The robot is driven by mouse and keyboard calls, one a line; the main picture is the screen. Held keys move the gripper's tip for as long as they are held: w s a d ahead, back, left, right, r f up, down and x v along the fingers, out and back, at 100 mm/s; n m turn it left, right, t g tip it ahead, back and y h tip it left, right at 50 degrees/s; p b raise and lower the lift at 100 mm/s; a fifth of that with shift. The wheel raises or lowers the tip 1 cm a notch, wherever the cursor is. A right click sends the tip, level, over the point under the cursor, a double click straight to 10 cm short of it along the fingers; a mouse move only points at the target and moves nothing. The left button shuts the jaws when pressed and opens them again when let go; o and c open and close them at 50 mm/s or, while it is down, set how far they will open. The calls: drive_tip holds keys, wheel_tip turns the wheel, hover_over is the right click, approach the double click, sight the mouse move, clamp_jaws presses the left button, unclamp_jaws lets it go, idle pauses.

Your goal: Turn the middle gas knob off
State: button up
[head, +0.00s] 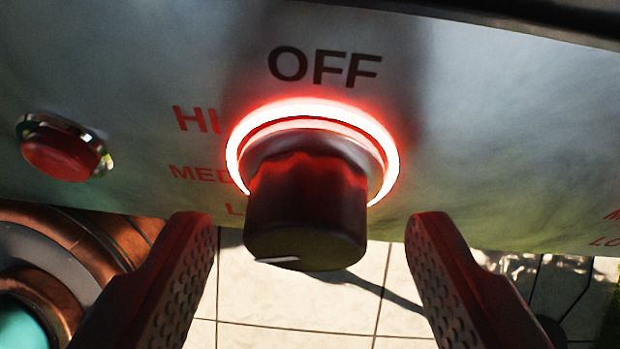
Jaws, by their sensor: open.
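A black gas knob (307,205) sticks out from the steel control panel (480,130) in the middle of the head view. A red-white ring (313,108) glows around its base. OFF is printed above the knob; HI, MED and a partly hidden L word run down its left side. A short white mark (277,260) shows at the lower left of the knob's front face, away from OFF. My gripper (312,226) is open, one finger on each side of the knob, with a gap on both sides. I cannot tell whether the fingertips reach as deep as the knob.
A red round button (62,150) in a metal collar sits on the panel at left. A copper-coloured round object (75,250) with a teal centre stands at the lower left, partly behind the left finger. Light floor tiles (300,310) lie below. A dark edge runs along the panel's top right.

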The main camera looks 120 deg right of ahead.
drive_tip(key=shift+w+a+f, duration=0.1)
drive_tip(key=shift+a+f, duration=0.1)
drive_tip(key=shift+f, duration=0.35)
drive_tip(key=c, duration=1)
